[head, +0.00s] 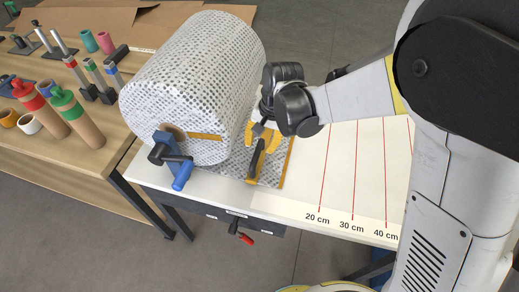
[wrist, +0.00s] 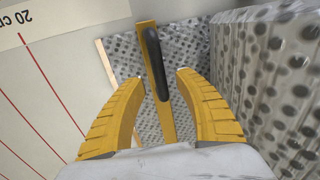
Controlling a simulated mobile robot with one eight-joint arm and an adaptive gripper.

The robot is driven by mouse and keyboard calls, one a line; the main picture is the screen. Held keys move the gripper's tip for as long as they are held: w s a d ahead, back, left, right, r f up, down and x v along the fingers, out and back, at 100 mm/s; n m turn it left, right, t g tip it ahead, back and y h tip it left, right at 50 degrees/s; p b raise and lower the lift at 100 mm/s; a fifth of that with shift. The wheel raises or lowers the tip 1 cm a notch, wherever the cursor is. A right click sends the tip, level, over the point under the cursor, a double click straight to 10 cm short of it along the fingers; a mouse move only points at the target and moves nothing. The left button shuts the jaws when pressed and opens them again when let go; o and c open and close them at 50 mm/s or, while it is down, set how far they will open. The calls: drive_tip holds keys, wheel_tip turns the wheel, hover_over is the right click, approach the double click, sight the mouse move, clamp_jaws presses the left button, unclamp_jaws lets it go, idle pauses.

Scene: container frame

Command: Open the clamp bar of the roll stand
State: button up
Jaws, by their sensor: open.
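The large roll of bubble wrap (head: 190,75) lies on its side on the stand, with a blue bracket (head: 165,143) and blue lever (head: 182,176) at its near end. The yellow clamp bar (wrist: 147,24) lies over the flat bubble wrap sheet. Its black handle (wrist: 156,62) runs along the bar; the handle also shows in the head view (head: 256,160). My gripper (wrist: 157,75) is open with its yellow fingers on either side of the handle. I see no finger touching it. In the head view my gripper (head: 263,136) is just above the handle, to the right of the roll.
A white board (head: 340,160) with red length lines lies right of the sheet. The roll stands close beside my right finger in the wrist view. A wooden bench (head: 50,150) with tubes and cups is at left. A red-handled crank (head: 240,236) hangs below the table edge.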

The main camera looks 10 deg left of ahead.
sight(258, 150)
drive_tip(key=shift+a+f+b, duration=0.15)
drive_tip(key=shift+f+b, duration=0.05)
drive_tip(key=shift+f, duration=0.7)
drive_tip(key=shift+a+f+b, duration=0.15)
drive_tip(key=shift+f+b, duration=0.05)
drive_tip(key=shift+f, duration=0.65)
clamp_jaws()
